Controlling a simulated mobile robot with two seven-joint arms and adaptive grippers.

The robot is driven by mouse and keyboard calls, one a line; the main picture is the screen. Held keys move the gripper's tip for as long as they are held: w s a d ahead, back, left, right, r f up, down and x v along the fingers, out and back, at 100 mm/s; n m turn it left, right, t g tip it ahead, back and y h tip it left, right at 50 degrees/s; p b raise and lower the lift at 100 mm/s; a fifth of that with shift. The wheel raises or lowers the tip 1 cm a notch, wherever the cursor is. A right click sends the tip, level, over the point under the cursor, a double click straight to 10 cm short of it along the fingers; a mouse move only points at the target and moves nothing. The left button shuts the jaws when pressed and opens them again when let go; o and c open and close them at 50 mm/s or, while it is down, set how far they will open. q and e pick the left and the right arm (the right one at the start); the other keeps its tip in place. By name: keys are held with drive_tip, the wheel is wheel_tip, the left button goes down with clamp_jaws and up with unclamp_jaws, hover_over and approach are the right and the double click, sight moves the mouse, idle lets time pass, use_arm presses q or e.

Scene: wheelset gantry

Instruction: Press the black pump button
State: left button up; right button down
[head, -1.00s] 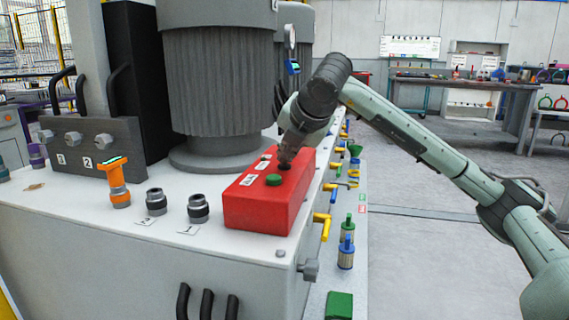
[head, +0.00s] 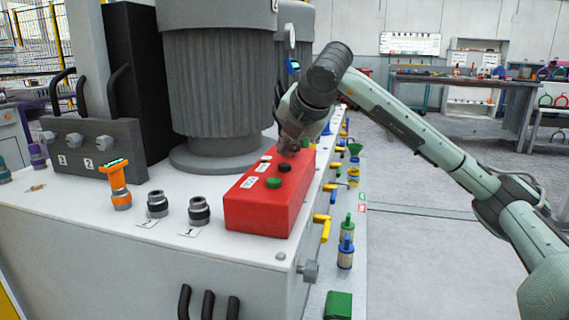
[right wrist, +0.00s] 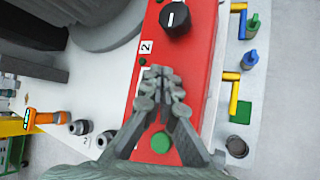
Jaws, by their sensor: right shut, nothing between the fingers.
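The red control box (head: 262,212) sits on the white machine top. Its black button (head: 284,166) shows in the head view behind the green button (head: 273,182). My right gripper (head: 290,149) is shut and empty, above the far part of the box, just beyond and above the black button. A small gap seems to separate them. In the right wrist view the shut fingers (right wrist: 161,76) point along the red box, between the green button (right wrist: 161,142) and a black rotary knob (right wrist: 175,19). The black button is not visible there, probably hidden by the fingers. My left gripper is not in view.
A large ribbed grey motor (head: 219,95) stands left of the box. Black fittings (head: 199,210) and an orange fitting (head: 118,185) stand on the top nearer the left. Yellow-handled valves (head: 323,225) line the right side. Open floor lies to the right.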

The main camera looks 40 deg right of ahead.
sight(286, 166)
drive_tip(key=shift+r+p, duration=1.4)
drive_tip(key=shift+r, duration=0.9)
